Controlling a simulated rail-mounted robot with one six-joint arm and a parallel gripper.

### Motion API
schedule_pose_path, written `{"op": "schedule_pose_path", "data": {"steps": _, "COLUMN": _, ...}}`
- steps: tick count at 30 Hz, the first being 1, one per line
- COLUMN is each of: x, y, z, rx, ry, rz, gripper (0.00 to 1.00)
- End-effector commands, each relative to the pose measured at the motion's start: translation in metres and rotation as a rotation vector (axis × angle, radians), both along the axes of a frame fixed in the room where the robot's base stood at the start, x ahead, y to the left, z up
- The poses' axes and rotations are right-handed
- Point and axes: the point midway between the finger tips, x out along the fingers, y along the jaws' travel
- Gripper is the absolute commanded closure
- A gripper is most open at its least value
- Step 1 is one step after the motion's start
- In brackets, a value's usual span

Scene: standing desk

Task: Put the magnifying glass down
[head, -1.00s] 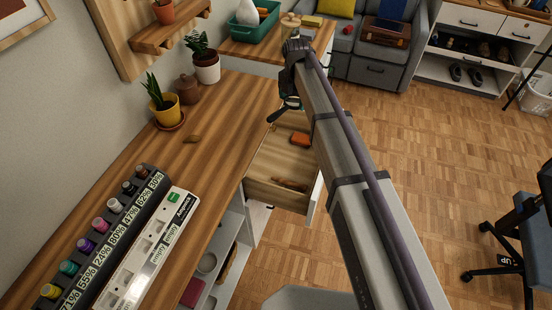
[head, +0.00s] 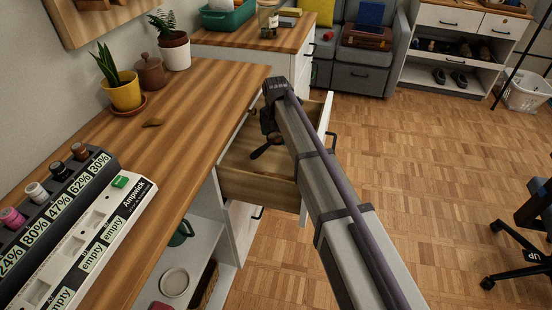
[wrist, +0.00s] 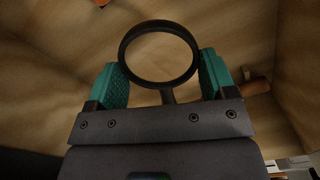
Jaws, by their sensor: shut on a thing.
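The magnifying glass has a round black rim (wrist: 127,50) and a short dark stem between my gripper's teal fingers. In the head view its dark handle (head: 262,152) shows just left of my arm, over the open drawer. My gripper (wrist: 164,80) is shut on the magnifying glass, with the rim reaching out past the fingertips. The wooden drawer (head: 255,187) is pulled out from the desk, and my gripper is down inside its outline. I cannot tell whether the glass touches the drawer floor. My arm hides the drawer's right part.
In the wrist view, a brown object (wrist: 254,87) lies right of my gripper and an orange object (wrist: 101,3) shows at the top edge. The drawer walls stand close around. The desk top (head: 190,105) left of the drawer is mostly clear, with a potted plant (head: 124,92) behind.

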Motion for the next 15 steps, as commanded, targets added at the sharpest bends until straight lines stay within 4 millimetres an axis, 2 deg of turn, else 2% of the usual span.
{"op": "schedule_pose_path", "data": {"steps": 1, "x": 0.0, "y": 0.0, "z": -0.009, "rx": 0.0, "ry": 0.0, "rz": 0.0, "gripper": 0.48}}
{"op": "schedule_pose_path", "data": {"steps": 5, "x": 0.0, "y": 0.0, "z": -0.008, "rx": 0.0, "ry": 0.0, "rz": 0.0, "gripper": 0.48}}
{"op": "schedule_pose_path", "data": {"steps": 12, "x": 0.0, "y": 0.0, "z": -0.052, "rx": 0.0, "ry": 0.0, "rz": 0.0, "gripper": 0.48}}
{"op": "schedule_pose_path", "data": {"steps": 15, "x": 0.0, "y": 0.0, "z": -0.049, "rx": 0.0, "ry": 0.0, "rz": 0.0, "gripper": 0.48}}
